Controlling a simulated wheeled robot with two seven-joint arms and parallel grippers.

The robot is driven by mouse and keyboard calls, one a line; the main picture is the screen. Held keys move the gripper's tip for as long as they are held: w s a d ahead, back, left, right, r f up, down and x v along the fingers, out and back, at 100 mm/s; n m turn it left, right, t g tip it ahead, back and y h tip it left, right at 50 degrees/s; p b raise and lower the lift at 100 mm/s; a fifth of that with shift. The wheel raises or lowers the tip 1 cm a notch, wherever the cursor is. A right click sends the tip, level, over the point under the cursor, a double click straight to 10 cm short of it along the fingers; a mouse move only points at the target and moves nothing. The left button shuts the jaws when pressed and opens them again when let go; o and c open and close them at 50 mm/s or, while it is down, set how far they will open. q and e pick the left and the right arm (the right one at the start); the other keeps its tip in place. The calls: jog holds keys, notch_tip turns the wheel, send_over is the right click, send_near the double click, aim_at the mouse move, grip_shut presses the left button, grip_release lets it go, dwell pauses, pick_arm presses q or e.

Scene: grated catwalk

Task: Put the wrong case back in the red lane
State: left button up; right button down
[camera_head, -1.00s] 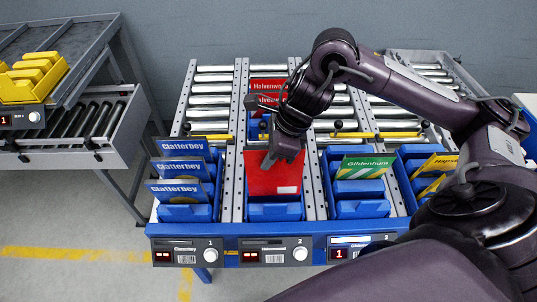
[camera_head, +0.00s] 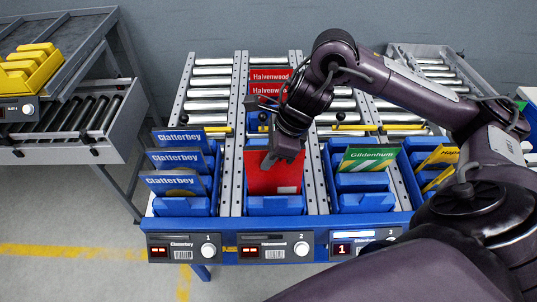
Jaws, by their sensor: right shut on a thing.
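My left gripper is not in view.
Blue Clatterbey cases (camera_head: 175,160) fill the left lane. A green Gildenhurst case (camera_head: 367,159) stands in the third lane, yellow cases (camera_head: 437,158) in the fourth. Displays (camera_head: 275,248) line the blue front rail. A side rack with a yellow bin (camera_head: 30,70) stands at left.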

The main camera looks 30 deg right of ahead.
notch_tip(320, 180, down, 5)
jog(key=b, duration=0.4)
jog(key=shift+r, duration=0.2)
dwell(0.4)
jog(key=c, duration=1)
grip_release()
jog(key=shift+o, duration=0.2)
jog(key=shift+r+p, duration=3.5)
jog(key=shift+r, duration=0.55)
